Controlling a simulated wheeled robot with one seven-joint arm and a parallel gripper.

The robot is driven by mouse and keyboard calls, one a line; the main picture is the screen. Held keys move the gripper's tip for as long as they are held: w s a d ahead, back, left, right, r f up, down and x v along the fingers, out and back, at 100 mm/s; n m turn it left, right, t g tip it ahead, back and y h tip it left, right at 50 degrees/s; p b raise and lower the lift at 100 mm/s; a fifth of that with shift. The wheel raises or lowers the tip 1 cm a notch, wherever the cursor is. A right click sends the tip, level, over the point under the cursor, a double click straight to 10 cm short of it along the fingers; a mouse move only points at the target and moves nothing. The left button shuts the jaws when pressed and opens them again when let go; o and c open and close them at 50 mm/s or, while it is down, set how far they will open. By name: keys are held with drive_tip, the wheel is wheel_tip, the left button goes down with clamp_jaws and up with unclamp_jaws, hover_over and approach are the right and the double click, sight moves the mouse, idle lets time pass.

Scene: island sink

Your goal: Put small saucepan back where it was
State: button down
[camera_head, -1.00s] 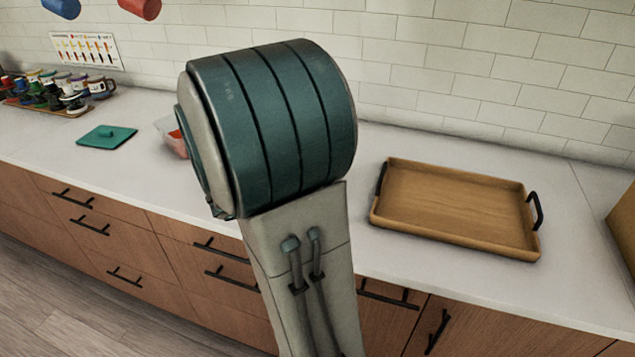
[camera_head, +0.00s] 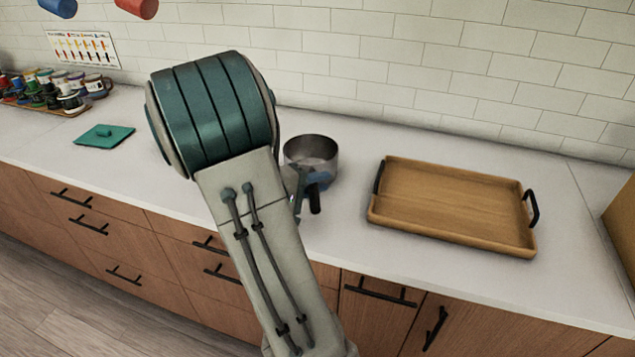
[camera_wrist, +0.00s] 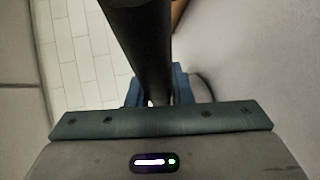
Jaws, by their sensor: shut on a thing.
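The small saucepan (camera_head: 312,153) is a round grey metal pan, seen in the head view just right of my arm, over the white counter. Its dark handle (camera_head: 315,200) points toward the front of the counter. My gripper (camera_head: 308,182) has blue fingers and is shut on the handle. In the wrist view the dark handle (camera_wrist: 145,40) runs up from between the blue fingers (camera_wrist: 155,97). My arm hides part of the pan's left side. I cannot tell whether the pan's base touches the counter.
A wooden tray (camera_head: 450,208) with black handles lies to the right of the pan. The white counter (camera_head: 345,215) between pan and tray is clear.

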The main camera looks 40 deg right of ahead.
drive_tip(key=c, duration=1.3)
unclamp_jaws()
drive_tip(key=shift+a+r, duration=0.1)
drive_tip(key=shift+a, duration=0.05)
drive_tip(key=b+v, duration=0.1)
drive_tip(key=v, duration=1)
drive_tip(key=s+a+f+y, duration=0.3)
drive_tip(key=s+a+y, duration=0.5)
drive_tip(key=s+y, duration=0.1)
drive_tip(key=s+a+r+n+t+y, duration=0.1)
drive_tip(key=a+t+y, duration=0.3)
drive_tip(key=a, duration=0.6)
drive_tip(key=shift+a+r+t+y, duration=0.15)
drive_tip(key=shift+r+t+y, duration=0.35)
drive_tip(key=shift+y, duration=0.7)
